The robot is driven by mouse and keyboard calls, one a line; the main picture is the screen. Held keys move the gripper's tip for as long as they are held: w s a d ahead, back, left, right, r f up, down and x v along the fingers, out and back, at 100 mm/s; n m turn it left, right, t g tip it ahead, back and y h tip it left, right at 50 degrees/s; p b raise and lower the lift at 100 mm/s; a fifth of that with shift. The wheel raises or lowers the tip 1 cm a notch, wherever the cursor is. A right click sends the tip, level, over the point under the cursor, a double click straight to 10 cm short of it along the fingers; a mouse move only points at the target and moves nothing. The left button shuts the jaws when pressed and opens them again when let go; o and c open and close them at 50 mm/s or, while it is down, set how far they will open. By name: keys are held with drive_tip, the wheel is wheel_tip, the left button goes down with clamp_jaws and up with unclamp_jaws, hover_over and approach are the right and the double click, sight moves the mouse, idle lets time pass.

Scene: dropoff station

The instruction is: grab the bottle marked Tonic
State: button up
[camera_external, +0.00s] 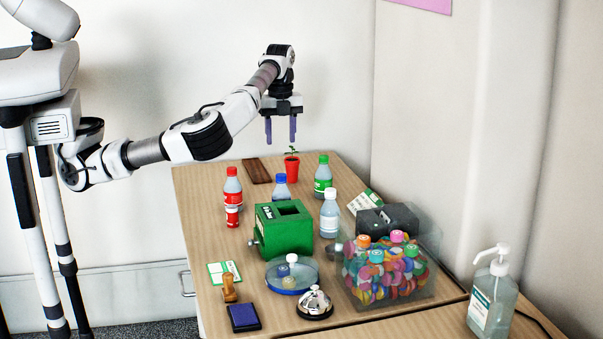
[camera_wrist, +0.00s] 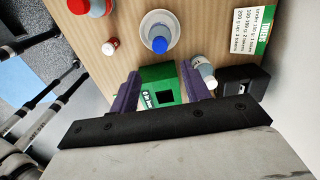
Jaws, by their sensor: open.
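Several bottles stand upright on the wooden table, and I cannot read the word Tonic on any of them. One has a red cap and label (camera_external: 232,184), one a blue cap (camera_external: 280,186), one a green cap and label (camera_external: 323,176), one a white cap (camera_external: 329,215). My gripper (camera_external: 280,141) is open and empty, fingers pointing down, in the air above the back of the table. In the wrist view, the blue-capped bottle (camera_wrist: 160,36) shows just beyond the fingertips (camera_wrist: 160,72); the red-capped bottle (camera_wrist: 93,6) is at the top left edge.
A small red bottle (camera_external: 232,217) stands before the red-capped one. A green box (camera_external: 284,232), clear bin of coloured discs (camera_external: 388,280), black device (camera_external: 388,220), bell (camera_external: 315,304) and potted plant (camera_external: 292,167) crowd the table. A wall borders the right side.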

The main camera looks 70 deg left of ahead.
drive_tip(key=shift+o, duration=0.4)
drive_tip(key=m+t+y+p, duration=0.3)
drive_tip(key=m+p, duration=0.4)
drive_tip(key=m, duration=0.2)
hover_over(324, 156)
drive_tip(key=s+d, duration=0.1)
drive_tip(key=f, duration=0.7)
drive_tip(key=shift+d+f, duration=0.1)
drive_tip(key=shift+d, duration=0.1)
drive_tip(key=shift+s+p+x, duration=0.1)
drive_tip(key=shift+p+x, duration=0.3)
drive_tip(key=shift+x, duration=1.05)
drive_tip(key=shift+s+p+x, duration=0.15)
drive_tip(key=shift+p+x, duration=0.25)
drive_tip(key=shift+x, duration=1.05)
clamp_jaws()
